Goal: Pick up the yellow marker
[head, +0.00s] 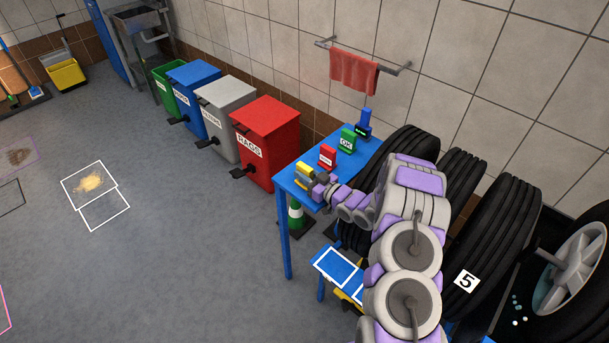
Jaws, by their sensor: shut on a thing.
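The yellow marker (304,169) is at the left end of the blue table (286,182), partly hidden by my gripper. My gripper (309,178) reaches in from the right and is shut on the yellow marker. I cannot tell whether the marker still touches the table top. My arm hides part of the table's front right.
A red marker (327,156), a green marker (347,141) and a blue item (363,123) stand along the table. Large tyres (492,245) crowd the right. The floor at left is mostly open.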

